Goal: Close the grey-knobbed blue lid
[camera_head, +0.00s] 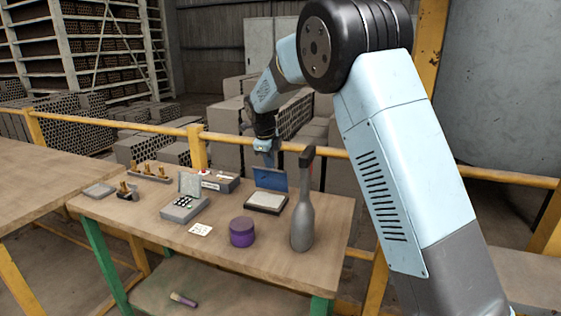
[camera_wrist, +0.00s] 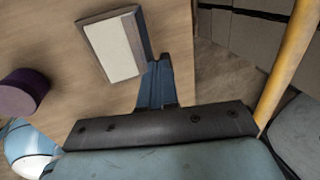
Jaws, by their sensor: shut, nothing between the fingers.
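The blue lid (camera_head: 270,179) stands upright, open, at the back edge of a shallow dark box (camera_head: 266,201) with a pale inside. The box also shows in the wrist view (camera_wrist: 118,46), where the lid is seen nearly edge-on. I cannot make out the grey knob. My gripper (camera_head: 268,162) points down at the lid's top edge, on its far side as far as I can tell; contact is unclear. In the wrist view my shut, empty fingers (camera_wrist: 161,64) are beside the box.
A purple round container (camera_head: 242,232) stands in front. A grey box with a raised lid (camera_head: 185,208) and a white card (camera_head: 200,230) lie left. A yellow rail (camera_head: 330,152) runs behind the table.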

